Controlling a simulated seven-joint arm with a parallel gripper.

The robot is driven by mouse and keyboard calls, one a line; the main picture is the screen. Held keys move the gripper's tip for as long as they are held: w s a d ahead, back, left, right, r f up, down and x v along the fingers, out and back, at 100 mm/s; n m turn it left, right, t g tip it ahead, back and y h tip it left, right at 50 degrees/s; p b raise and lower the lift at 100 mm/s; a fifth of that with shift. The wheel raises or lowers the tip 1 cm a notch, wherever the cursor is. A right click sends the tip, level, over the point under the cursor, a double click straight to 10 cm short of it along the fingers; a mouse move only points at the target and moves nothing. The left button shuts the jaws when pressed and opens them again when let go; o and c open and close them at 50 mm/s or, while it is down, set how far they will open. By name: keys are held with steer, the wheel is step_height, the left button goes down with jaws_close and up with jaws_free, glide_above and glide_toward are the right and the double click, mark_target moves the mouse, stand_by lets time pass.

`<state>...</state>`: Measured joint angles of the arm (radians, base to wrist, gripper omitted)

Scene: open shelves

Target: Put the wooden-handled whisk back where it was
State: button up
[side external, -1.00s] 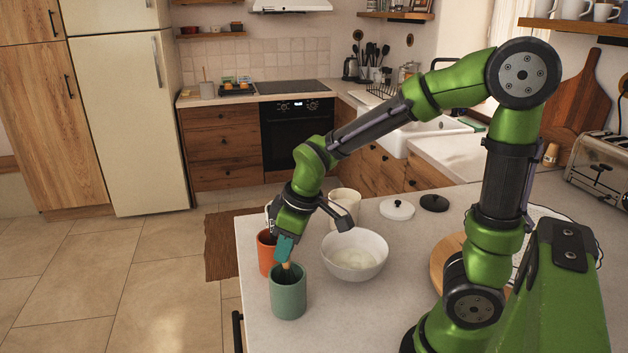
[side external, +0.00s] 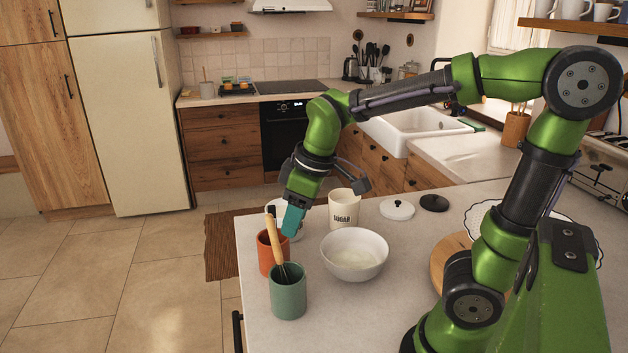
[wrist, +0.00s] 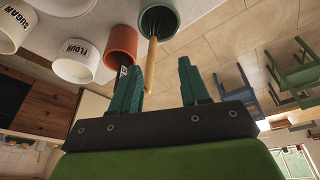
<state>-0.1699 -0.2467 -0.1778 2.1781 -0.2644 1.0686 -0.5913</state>
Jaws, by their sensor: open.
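The whisk's wooden handle (side external: 273,240) sticks up and leans to the left out of the green cup (side external: 289,297). Its wire end is down inside the cup and mostly hidden. In the wrist view the handle (wrist: 150,66) points from the green cup (wrist: 159,22) toward the space between my fingers. My gripper (side external: 292,222) is above and behind the green cup, clear of the handle. In the wrist view my gripper (wrist: 160,85) has its two teal fingers wide apart with nothing held.
An orange cup (side external: 266,262) stands behind the green cup, with a dark-handled item by it. A white bowl (side external: 354,262) is to the right. A sugar canister (side external: 344,211) and a flour canister (wrist: 76,62) stand behind. The counter's left edge is close.

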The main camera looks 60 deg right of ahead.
steer(key=s+a+r+m+t+y, duration=0.1)
steer(key=s+a+r+m+t, duration=0.1)
steer(key=s+m, duration=0.5)
steer(key=shift+s+a+r+t, duration=0.2)
steer(key=shift+a+r+t, duration=0.25)
steer(key=shift+t, duration=0.45)
steer(key=shift+o, duration=0.3)
steer(key=shift+a+f, duration=0.1)
steer(key=shift+o, duration=1.3)
steer(key=shift+f, duration=0.2)
steer(key=o, duration=0.7)
steer(key=shift+m+g, duration=0.4)
steer(key=shift+g, duration=0.4)
steer(key=w, duration=0.1)
steer(key=w+d, duration=0.1)
steer(key=w, duration=0.2)
steer(key=shift+w+d+f, duration=0.15)
steer(key=shift+w+d, duration=0.1)
steer(key=shift+d, duration=0.05)
steer(key=m+g+h, duration=0.1)
steer(key=m+g, duration=0.2)
steer(key=g, duration=0.1)
glide_above(271, 209)
steer(key=s, duration=0.1)
steer(key=w+d+r+m+g+h, duration=0.1)
steer(key=w+r, duration=0.1)
steer(key=shift+g, duration=0.3)
step_height(271, 209, down, 10)
steer(key=shift+s+f, duration=0.1)
steer(key=shift+s, duration=0.05)
